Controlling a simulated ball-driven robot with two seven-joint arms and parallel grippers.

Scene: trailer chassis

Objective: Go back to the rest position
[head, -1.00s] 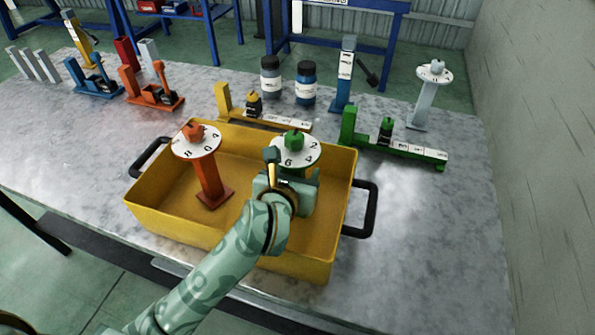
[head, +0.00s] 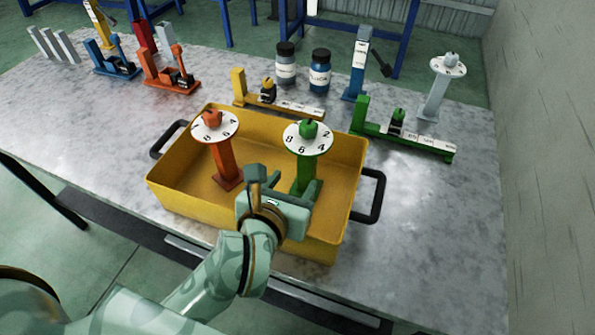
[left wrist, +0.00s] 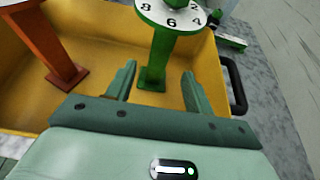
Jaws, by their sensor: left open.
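My left gripper (head: 285,190) is over the front of the yellow crate in the head view. In the left wrist view its two fingers (left wrist: 160,85) are apart with nothing held between them. A green post with a numbered white dial and green knob (head: 308,139) stands upright in the crate, just beyond the fingers. An orange post with a similar dial (head: 226,160) stands in the crate to the left. The green post also shows in the left wrist view (left wrist: 157,55). My right gripper is not in view.
The yellow crate (head: 180,203) has black handles, the right one (head: 371,197) jutting over the grey table (head: 440,230). Behind it stand a yellow slide stand (head: 240,88), a green one (head: 410,140), two bottles (head: 320,72) and a pale dial post (head: 436,95). A wall borders the right.

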